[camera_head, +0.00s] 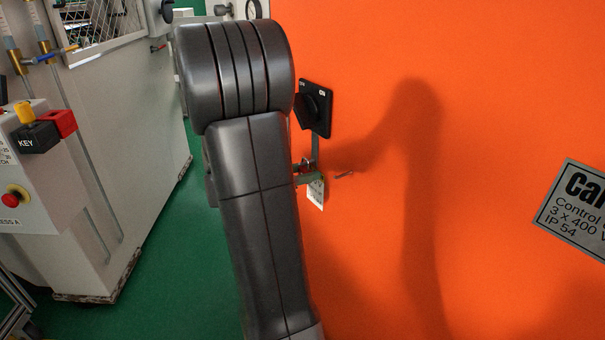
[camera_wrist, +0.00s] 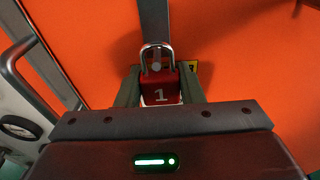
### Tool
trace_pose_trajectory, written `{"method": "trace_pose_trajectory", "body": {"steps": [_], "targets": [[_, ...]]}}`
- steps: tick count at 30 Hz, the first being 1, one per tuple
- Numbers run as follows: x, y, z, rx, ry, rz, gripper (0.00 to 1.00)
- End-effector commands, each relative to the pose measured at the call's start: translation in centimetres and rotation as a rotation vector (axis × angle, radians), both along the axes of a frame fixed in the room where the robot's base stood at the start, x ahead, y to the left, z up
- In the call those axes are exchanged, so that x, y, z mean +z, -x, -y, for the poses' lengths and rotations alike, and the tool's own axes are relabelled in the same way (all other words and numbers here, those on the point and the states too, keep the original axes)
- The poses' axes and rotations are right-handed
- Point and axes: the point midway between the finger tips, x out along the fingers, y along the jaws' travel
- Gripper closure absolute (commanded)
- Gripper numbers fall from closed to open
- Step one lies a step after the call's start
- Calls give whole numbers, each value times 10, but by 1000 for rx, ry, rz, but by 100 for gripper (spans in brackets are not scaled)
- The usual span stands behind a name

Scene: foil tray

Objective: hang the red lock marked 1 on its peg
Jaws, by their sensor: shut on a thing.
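The red lock (camera_wrist: 160,92) marked 1 is upright between the two green-grey fingers of my gripper (camera_wrist: 158,80) in the wrist view. My gripper is shut on its body, and its silver shackle points up. A small round grey spot shows inside the shackle; I cannot tell whether the shackle is around a peg or only in front of it. In the head view my arm hides most of my gripper (camera_head: 308,179), and only a bit of red shows by the fingers.
A black rotary switch (camera_head: 314,108) sits above the gripper on the panel, with a grey bar (camera_head: 316,146) below it. A white tag (camera_head: 316,193) hangs under the fingers. A control box (camera_head: 24,170) with a red button stands at left. The panel's right side is mostly clear.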

Motion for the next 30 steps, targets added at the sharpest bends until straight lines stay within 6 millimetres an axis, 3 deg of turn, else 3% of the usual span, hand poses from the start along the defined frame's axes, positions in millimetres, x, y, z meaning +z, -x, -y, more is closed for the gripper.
{"method": "trace_pose_trajectory", "body": {"steps": [11,12,16,30], "targets": [[-4,0,3,-3,0,-7,89],[-4,0,3,-3,0,-7,64],[-5,0,4,-5,0,-8,40],[-3,5,-2,-6,1,-7,40]]}}
